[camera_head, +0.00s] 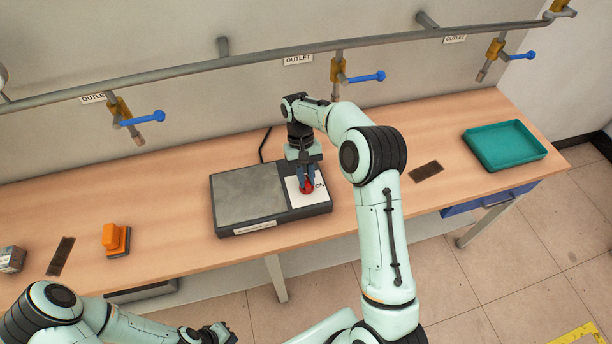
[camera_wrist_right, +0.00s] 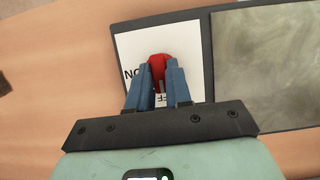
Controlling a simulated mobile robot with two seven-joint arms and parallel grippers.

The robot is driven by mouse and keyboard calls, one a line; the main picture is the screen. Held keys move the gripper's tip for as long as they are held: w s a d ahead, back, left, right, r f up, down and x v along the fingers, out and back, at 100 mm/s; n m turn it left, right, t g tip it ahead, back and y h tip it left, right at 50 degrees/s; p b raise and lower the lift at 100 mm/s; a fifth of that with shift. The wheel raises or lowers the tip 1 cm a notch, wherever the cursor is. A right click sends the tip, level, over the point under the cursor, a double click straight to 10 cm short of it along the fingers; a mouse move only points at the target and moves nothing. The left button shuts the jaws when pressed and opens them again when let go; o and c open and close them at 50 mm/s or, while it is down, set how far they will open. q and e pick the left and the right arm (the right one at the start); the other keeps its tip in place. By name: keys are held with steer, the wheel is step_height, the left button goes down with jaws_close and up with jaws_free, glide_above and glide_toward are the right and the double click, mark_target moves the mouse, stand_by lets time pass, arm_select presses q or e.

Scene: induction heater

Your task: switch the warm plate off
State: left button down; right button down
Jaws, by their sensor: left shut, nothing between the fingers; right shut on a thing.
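The warm plate (camera_head: 248,192) is a dark flat unit with a grey heating surface, on the wooden bench. On its right side is a white panel with a red knob (camera_head: 306,187). My right gripper (camera_head: 305,178) reaches down from above, its blue fingers shut on the red knob. In the right wrist view the knob (camera_wrist_right: 158,66) sits between the fingertips. The panel (camera_wrist_right: 129,45) shows part of "ON" on the left and part of "OFF" below the knob, partly hidden by the fingers. My left gripper (camera_head: 222,334) is shut and empty at the bottom edge, away from the plate.
An orange block-like object (camera_head: 115,238) and a dark mesh strip (camera_head: 60,256) lie on the left of the bench. A teal tray (camera_head: 504,146) and another dark strip (camera_head: 426,171) lie on the right. Pipes with blue-handled valves (camera_head: 366,77) run along the wall.

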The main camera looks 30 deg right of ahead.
steer(key=c, duration=1)
jaws_free()
steer(key=shift+c, duration=0.2)
steer(key=shift+r, duration=0.15)
steer(key=v, duration=1.3)
steer(key=shift+w, duration=0.15)
